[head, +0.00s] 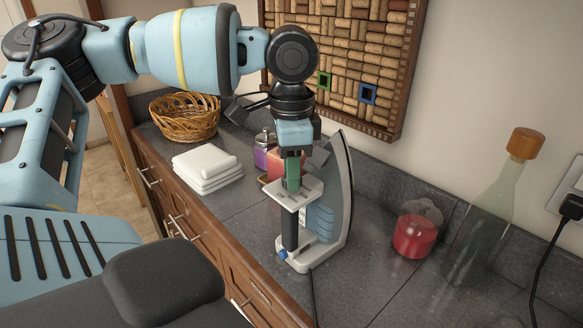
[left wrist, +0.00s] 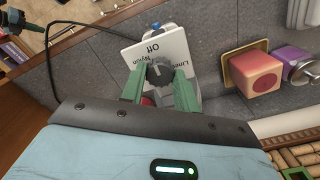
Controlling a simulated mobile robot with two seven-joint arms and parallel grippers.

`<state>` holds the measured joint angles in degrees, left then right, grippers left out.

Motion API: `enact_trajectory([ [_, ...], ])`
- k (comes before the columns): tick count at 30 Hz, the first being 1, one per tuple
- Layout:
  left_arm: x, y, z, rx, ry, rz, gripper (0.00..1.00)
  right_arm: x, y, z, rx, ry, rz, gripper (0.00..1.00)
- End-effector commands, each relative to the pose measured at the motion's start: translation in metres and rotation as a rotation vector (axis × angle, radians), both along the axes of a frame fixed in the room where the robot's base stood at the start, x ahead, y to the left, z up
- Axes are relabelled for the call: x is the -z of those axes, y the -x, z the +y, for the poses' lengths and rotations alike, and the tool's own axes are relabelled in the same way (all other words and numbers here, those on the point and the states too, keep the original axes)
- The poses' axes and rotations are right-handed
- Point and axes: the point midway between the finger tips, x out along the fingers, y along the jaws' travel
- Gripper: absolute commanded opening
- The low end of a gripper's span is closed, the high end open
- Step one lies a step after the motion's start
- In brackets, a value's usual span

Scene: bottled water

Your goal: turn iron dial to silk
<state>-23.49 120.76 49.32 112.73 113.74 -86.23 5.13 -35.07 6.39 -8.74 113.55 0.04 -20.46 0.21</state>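The iron (head: 322,225) stands upright on its heel on the dark tiled counter, with its soleplate toward the wall. In the left wrist view its white dial plate (left wrist: 135,52) shows the words Off, Nylon and part of Linen. The dark dial knob (left wrist: 158,75) sits between the green fingers of my left gripper (left wrist: 159,88). The fingers are apart, one on each side of the knob; whether they touch it is hard to tell. In the head view my left gripper (head: 292,178) points down at the iron's top, hiding the knob.
Folded white towels (head: 207,165) and a wicker basket (head: 185,118) are to the left. A red jar (head: 414,236) and a corked glass bottle (head: 485,220) stand right. A cork board hangs on the wall.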

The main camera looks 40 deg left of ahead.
Motion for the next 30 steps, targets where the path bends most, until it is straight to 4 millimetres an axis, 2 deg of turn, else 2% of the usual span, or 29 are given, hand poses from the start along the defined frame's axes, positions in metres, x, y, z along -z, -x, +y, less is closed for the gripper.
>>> enact_trajectory([
  [1,0.000,0.000,0.000,0.000,-0.001,-0.001,0.18,0.000,0.000,0.000,-0.001,0.001,0.000,0.00],
  [3,0.000,0.000,0.000,0.000,0.000,-0.001,0.09,0.000,0.000,-0.001,-0.003,0.003,0.000,0.00],
  [4,0.000,0.000,0.000,0.000,0.000,-0.001,0.08,0.000,0.000,-0.001,-0.003,0.003,0.000,0.00],
  [14,-0.002,0.000,0.000,-0.060,0.001,-0.002,0.08,-0.003,-0.002,-0.002,-0.007,0.007,-0.007,0.00],
  [20,-0.003,0.000,0.000,-0.185,-0.001,-0.004,0.08,-0.008,-0.006,-0.002,-0.007,0.006,-0.019,0.00],
  [30,-0.002,0.000,0.000,-0.499,0.000,-0.003,0.08,-0.012,-0.009,-0.002,-0.003,0.003,-0.027,0.00],
])
